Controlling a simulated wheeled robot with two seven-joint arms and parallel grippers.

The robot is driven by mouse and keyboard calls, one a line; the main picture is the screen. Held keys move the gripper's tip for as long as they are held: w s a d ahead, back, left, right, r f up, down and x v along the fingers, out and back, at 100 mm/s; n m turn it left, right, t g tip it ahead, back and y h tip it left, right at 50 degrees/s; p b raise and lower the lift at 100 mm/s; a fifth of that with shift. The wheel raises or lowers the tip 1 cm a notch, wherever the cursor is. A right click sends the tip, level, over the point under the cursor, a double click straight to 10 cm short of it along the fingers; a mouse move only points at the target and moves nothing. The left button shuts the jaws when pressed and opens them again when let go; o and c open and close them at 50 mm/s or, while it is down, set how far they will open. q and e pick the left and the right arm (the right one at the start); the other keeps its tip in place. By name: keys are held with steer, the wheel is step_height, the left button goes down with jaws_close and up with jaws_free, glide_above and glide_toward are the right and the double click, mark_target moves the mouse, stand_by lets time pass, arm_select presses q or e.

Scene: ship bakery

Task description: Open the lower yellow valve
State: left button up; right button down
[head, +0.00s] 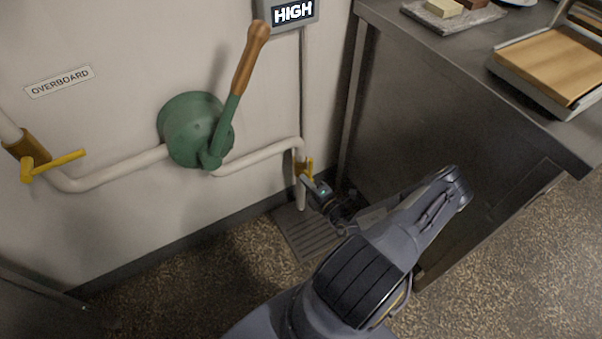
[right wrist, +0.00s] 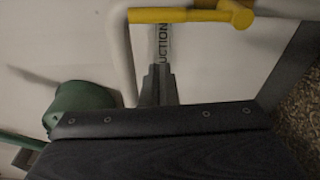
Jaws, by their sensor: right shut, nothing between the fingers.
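The lower yellow valve (head: 307,167) sits on the white pipe close to the floor, beside the metal counter. Its yellow handle (right wrist: 180,15) runs across the top of the right wrist view, with a round yellow end at its right. My right gripper (head: 309,183) is shut and empty, right at the valve in the head view. In the right wrist view its fingers (right wrist: 161,80) point up toward the handle; I cannot tell whether they touch it. A label reading "UCTION" (right wrist: 163,42) shows by the fingers, its start hidden. My left gripper is not in view.
Another yellow valve (head: 52,164) is on the pipe at the left, under an OVERBOARD sign (head: 60,81). A green pump (head: 187,130) with a wooden-handled lever is between the valves. The metal counter (head: 440,110) stands close on the right. A floor grate (head: 305,238) lies below.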

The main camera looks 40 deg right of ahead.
steer(key=s, duration=0.6)
steer(key=shift+a, duration=0.4)
steer(key=shift+w+r, duration=0.1)
steer(key=shift+r, duration=0.05)
steer(key=w+a+r+n+g+y, duration=0.2)
steer(key=a+r+n+g+y, duration=0.45)
steer(key=r+n, duration=0.6)
steer(key=w+a+r+n+g+y, duration=0.2)
steer(key=a+r+n+g+y, duration=0.2)
steer(key=a+r+n+y, duration=0.8)
steer(key=s+a+r+n+g+h, duration=0.1)
steer(key=s+r+n+h, duration=0.35)
steer(key=n, duration=0.45)
steer(key=s+a+r+n+h, duration=0.1)
steer(key=s+r+n+h, duration=0.25)
steer(key=s+n, duration=0.4)
steer(key=s+a+r+n+g+h, duration=0.15)
steer(key=s+r+n+h, duration=0.3)
steer(key=n, duration=0.65)
step_height(320, 180, up, 20)
steer(key=p, duration=2.1)
steer(key=shift+w+f+t+h, duration=0.25)
steer(key=shift+w+t+h, duration=0.05)
steer(key=shift+t, duration=0.1)
